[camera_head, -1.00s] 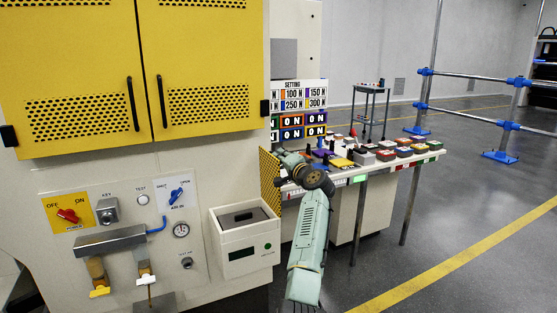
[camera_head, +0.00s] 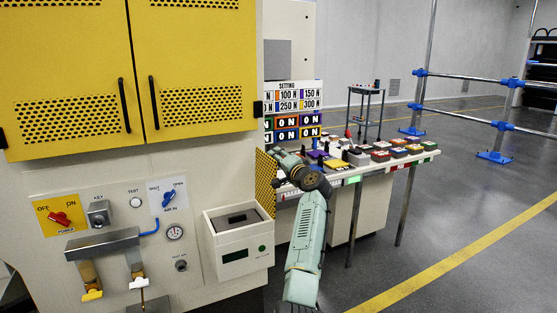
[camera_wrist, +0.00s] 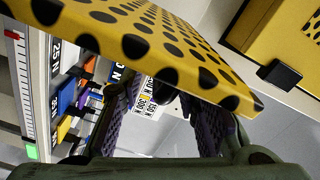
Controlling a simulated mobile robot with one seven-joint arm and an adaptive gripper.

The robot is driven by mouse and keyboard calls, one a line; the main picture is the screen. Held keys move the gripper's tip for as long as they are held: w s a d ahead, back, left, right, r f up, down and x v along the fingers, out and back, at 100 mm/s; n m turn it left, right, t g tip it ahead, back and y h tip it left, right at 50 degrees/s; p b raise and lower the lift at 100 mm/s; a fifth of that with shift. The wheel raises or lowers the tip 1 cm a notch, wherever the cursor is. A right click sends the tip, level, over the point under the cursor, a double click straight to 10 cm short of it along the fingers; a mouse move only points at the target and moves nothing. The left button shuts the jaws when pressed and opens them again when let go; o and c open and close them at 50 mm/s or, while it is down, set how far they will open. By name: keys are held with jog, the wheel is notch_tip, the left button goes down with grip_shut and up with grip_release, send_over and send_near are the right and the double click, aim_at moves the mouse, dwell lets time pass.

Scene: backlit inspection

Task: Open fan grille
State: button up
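The fan grille (camera_head: 264,182) is a yellow perforated panel on the right side of the machine. It stands out from the side, seen nearly edge-on in the head view. In the wrist view the grille (camera_wrist: 150,38) crosses the top close up, its free edge running over the finger area. My gripper (camera_wrist: 163,100) has its two dark fingers apart, with no object clearly between them. In the head view my gripper (camera_head: 283,158) is at the grille's upper right, its fingertips partly hidden. Whether a finger touches the grille I cannot tell.
The machine has yellow doors (camera_head: 190,65) above and a white box (camera_head: 238,238) projecting below the grille. A table (camera_head: 372,168) with several coloured blocks stands close behind my arm, under a settings board (camera_head: 296,110). Open floor (camera_head: 440,225) lies to the right.

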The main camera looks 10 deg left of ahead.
jog(key=v, duration=1.2)
dwell(0.3)
